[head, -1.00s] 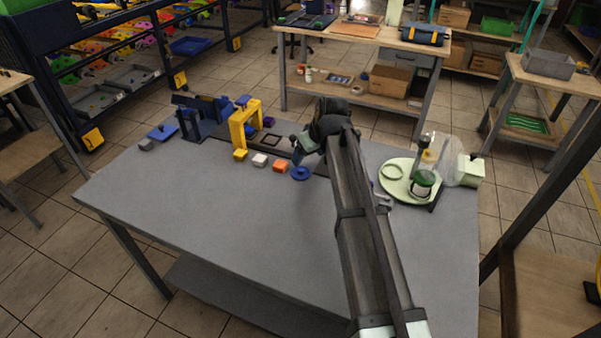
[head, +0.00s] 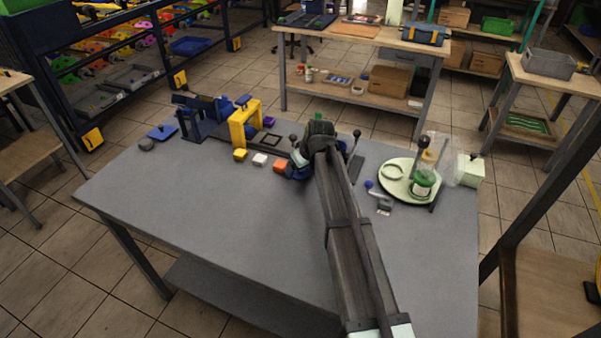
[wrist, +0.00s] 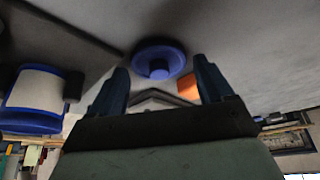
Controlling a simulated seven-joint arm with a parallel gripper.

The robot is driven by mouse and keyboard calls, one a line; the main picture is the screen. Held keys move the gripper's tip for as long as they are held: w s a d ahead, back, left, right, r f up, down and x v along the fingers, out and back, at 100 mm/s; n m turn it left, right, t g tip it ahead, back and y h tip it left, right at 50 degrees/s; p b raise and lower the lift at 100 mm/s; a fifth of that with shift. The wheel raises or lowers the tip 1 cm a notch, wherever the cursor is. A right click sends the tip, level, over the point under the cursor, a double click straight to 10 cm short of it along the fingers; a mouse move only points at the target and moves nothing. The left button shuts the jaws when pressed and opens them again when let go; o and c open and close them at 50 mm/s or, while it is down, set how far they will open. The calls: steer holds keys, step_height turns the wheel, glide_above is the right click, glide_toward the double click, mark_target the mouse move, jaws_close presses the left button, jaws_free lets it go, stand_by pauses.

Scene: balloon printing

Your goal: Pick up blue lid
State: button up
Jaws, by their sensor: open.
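The blue lid (wrist: 158,60) is a round disc with a small knob in its middle. In the wrist view it lies ahead of my gripper (wrist: 161,68), between the lines of the two spread fingertips. My gripper is open with nothing held between its fingers. In the head view my gripper (head: 298,170) is low over the table at the lid's place, beside the orange block. There the arm and gripper hide most or all of the lid. I cannot tell whether the fingers touch it.
The orange block (head: 281,166), white block (head: 260,159) and yellow block (head: 240,155) stand in a row left of my gripper. A yellow arch (head: 239,125) stands behind them. A pale green round base (head: 396,192) stands at right. The table's front (head: 215,215) is clear.

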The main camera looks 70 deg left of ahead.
steer(key=c, duration=0.7)
steer(key=shift+r, duration=0.1)
